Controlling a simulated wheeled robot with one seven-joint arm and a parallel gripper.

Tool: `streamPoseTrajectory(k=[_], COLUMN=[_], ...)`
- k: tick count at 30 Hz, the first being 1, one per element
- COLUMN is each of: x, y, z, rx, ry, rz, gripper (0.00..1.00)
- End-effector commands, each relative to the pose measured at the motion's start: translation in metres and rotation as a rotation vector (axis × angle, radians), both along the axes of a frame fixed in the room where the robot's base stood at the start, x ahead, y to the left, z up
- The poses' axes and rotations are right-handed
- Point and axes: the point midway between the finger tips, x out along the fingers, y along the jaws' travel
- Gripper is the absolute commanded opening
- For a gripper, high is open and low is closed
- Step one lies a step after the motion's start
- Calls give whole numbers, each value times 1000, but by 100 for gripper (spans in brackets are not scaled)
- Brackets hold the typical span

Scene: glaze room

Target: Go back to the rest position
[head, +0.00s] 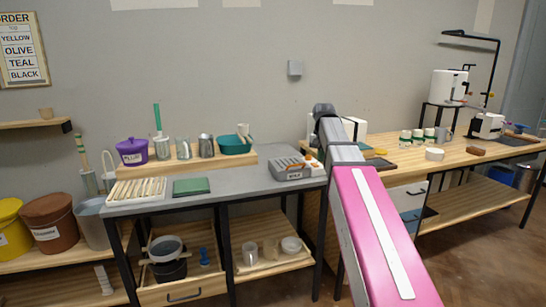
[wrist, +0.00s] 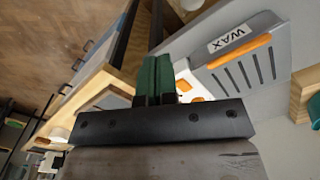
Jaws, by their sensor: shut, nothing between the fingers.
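My gripper (wrist: 154,75) shows in the wrist view as two dark green fingers side by side, closed with nothing between them. It is beside the grey wax unit (wrist: 240,60), which has orange parts, dark slots and a WAX label. I cannot tell the exact gap between them. In the head view my pink and grey arm reaches forward to the right end of the grey bench, and the fingers are hidden there. The wax unit (head: 291,170) stands just left of the arm.
A wooden bench (head: 400,161) with cups stands right. Buckets stand at left. Brown floor (head: 470,260) is open at lower right.

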Motion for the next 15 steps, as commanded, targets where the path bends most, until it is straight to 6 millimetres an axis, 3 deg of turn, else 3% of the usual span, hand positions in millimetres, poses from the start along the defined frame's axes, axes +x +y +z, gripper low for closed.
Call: streamPoseTrajectory(k=[15], x=[-17], y=[0], z=[-62], rx=[0], ry=[1], rz=[27], gripper=[0])
